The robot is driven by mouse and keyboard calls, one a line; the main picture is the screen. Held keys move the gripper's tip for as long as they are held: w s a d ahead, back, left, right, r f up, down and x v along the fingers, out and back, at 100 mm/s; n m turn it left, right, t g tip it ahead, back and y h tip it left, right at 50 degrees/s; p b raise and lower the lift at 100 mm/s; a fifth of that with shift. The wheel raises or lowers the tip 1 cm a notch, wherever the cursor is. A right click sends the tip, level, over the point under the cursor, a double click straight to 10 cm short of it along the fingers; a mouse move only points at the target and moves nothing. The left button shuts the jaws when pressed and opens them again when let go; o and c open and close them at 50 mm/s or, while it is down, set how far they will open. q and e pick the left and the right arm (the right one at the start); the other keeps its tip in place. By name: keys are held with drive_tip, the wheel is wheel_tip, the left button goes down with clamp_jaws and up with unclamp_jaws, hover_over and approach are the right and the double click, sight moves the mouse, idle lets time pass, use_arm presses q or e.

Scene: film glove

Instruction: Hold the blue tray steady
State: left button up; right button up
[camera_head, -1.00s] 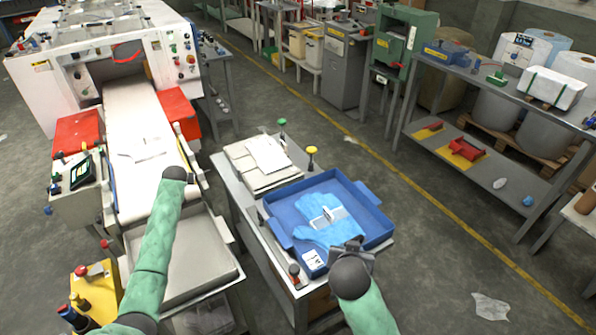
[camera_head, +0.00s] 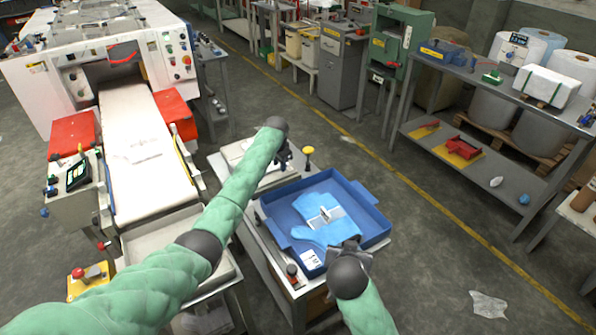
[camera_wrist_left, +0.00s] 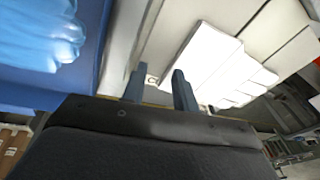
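The blue tray (camera_head: 368,218) sits on a grey cart top, with a light blue glove (camera_head: 318,232) and a white label inside it.
A yellow-topped knob (camera_head: 308,151) stands behind the tray, close to my left gripper. A conveyor (camera_head: 140,150) and grey bin (camera_head: 160,238) lie left. Open floor (camera_head: 440,255) lies right of the cart.

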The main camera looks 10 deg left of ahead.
sight(298, 191)
use_arm(q)
drive_tip(key=s+d+m+g, duration=0.1)
drive_tip(key=d, duration=0.1)
drive_tip(key=s+d+m, duration=0.1)
drive_tip(key=d, duration=0.2)
drive_tip(key=s+d+g, duration=0.1)
drive_tip(key=d, duration=0.1)
drive_tip(key=shift+s+d+f+m+g, duration=0.2)
drive_tip(key=shift+d+m+g, duration=0.1)
drive_tip(key=shift+m, duration=0.1)
drive_tip(key=shift+f, duration=3.75)
clamp_jaws()
